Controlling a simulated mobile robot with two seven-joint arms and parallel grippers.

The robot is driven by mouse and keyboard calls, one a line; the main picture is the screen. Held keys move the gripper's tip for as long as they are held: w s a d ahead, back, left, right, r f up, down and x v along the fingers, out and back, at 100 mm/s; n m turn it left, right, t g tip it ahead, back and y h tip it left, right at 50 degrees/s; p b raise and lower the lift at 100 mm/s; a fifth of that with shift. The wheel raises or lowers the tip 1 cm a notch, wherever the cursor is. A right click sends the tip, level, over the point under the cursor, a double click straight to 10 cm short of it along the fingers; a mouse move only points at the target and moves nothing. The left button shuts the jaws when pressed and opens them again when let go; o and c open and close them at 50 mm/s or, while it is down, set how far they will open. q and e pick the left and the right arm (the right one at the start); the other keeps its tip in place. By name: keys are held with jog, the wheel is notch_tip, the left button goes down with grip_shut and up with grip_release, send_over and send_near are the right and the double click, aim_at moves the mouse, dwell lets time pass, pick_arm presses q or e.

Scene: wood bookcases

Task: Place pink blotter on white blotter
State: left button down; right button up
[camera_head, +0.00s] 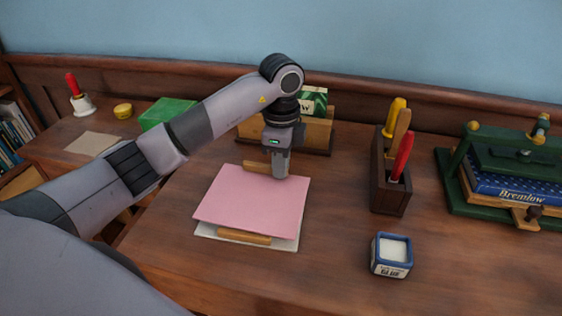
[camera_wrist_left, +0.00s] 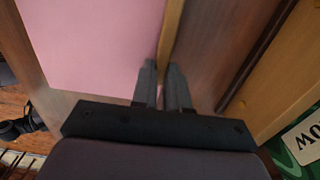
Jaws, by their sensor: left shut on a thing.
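The pink blotter (camera_head: 252,200) is a flat pink sheet lying over the white blotter (camera_head: 205,231), whose pale edge shows along the near side. A wooden strip (camera_head: 245,237) crosses the near edge, and another shows at the far edge. I cannot tell whether the pink sheet touches the white one everywhere. My left gripper (camera_head: 280,174) points down at the far right edge of the pink blotter and is shut on it. In the left wrist view, the fingers (camera_wrist_left: 163,78) sit at the wooden strip beside the pink sheet (camera_wrist_left: 95,45). My right gripper is not in view.
A dark wooden holder (camera_head: 390,185) with colored handles and a blue-and-white pot (camera_head: 391,255) stand to the right. A wooden box (camera_head: 318,135) stands behind the gripper.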

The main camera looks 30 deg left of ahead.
pick_arm(q)
jog(key=shift+f, duration=0.2)
jog(key=c, duration=1.1)
grip_release()
notch_tip(320, 180, up, 13)
jog(key=shift+f+p, duration=0.2)
jog(key=shift+p, duration=1)
